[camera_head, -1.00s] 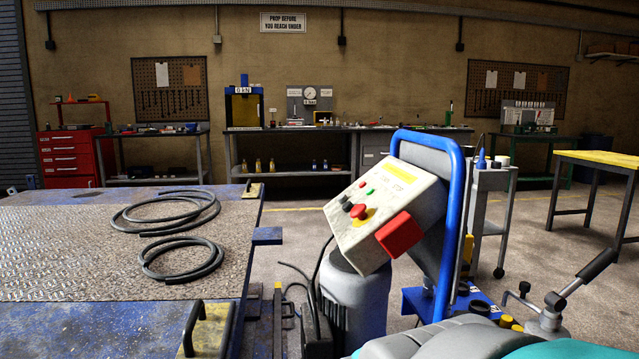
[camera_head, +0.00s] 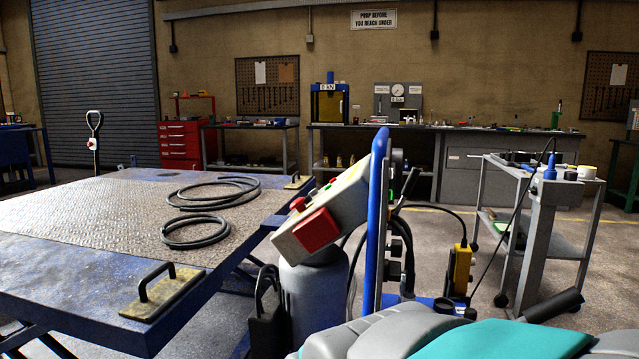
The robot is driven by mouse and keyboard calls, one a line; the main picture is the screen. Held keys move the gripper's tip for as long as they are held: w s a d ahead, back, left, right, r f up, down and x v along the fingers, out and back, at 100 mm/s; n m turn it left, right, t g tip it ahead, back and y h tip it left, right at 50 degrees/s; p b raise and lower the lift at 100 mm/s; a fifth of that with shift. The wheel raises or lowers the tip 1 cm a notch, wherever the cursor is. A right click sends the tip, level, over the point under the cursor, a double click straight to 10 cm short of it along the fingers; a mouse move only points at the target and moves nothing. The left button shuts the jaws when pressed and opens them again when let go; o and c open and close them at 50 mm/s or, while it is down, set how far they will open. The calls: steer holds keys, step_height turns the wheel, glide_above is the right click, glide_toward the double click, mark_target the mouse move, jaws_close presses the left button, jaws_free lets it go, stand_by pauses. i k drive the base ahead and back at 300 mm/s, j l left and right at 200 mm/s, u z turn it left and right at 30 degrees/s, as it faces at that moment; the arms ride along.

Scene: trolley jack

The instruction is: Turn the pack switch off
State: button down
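The tilted cream control box (camera_head: 347,196) stands at mid-picture on a grey cylindrical power pack (camera_head: 315,295). A red block (camera_head: 315,231) is fixed on its near side. A red mushroom button (camera_head: 298,203) shows at its left edge. Its face is seen nearly edge-on now, so most of its controls are foreshortened or hidden. I cannot tell which part is the pack switch or its position. A blue upright frame (camera_head: 377,215) stands just right of the box. My gripper is not in view.
The blue lift table (camera_head: 205,312) with cable coils (camera_head: 196,232) and a handle (camera_head: 158,280) fills the left. A grey trolley (camera_head: 530,225) and a yellow pendant (camera_head: 460,268) stand to the right. A workbench (camera_head: 440,132) lines the back wall. Some floor is clear behind the box.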

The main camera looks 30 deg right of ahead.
mark_target(393, 273)
steer(key=k+l, duration=0.2)
steer(key=l, duration=0.25)
steer(key=k+l, duration=0.2)
steer(key=l, duration=0.25)
steer(key=k+l+u, duration=0.1)
steer(key=l, duration=0.35)
steer(key=k+l, duration=0.5)
steer(key=l, duration=0.35)
steer(key=k+l+u, duration=0.1)
steer(key=l, duration=0.3)
steer(key=k, duration=0.1)
